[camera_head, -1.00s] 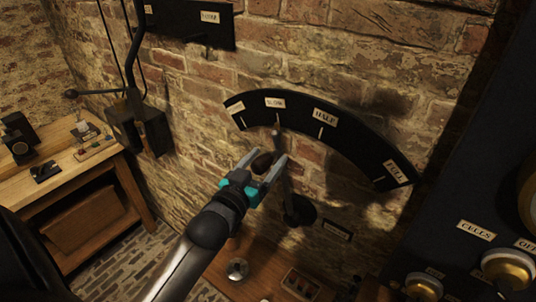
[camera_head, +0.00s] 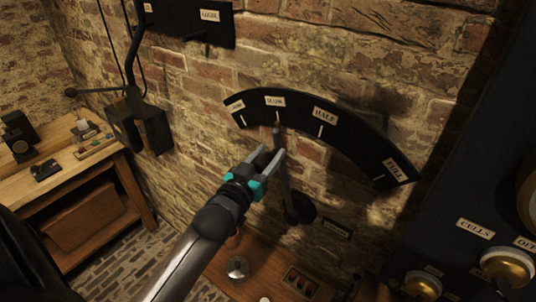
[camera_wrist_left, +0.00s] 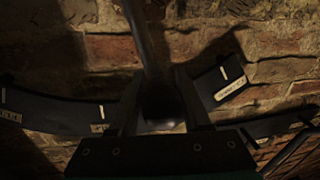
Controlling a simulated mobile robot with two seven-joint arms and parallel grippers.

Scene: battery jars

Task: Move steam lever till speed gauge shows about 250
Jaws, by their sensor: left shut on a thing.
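The steam lever (camera_head: 284,183) is a grey rod on a dark round pivot at the brick wall, with a dark knob (camera_wrist_left: 162,108). It points up to the second mark, which looks like SLOW, on a black curved scale (camera_head: 350,142). My left gripper (camera_head: 270,157) is shut on the lever's knob; in the left wrist view the knob sits between its fingers. In the head view the fingers mostly hide the knob. No speed gauge reading can be seen. My right gripper is not in view.
A dark panel with brass-rimmed parts (camera_head: 507,268) stands at the right. A wooden bench (camera_head: 97,160) with small items is at the left. A wall box (camera_head: 150,128) hangs between. A wooden surface (camera_head: 255,262) lies below the lever.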

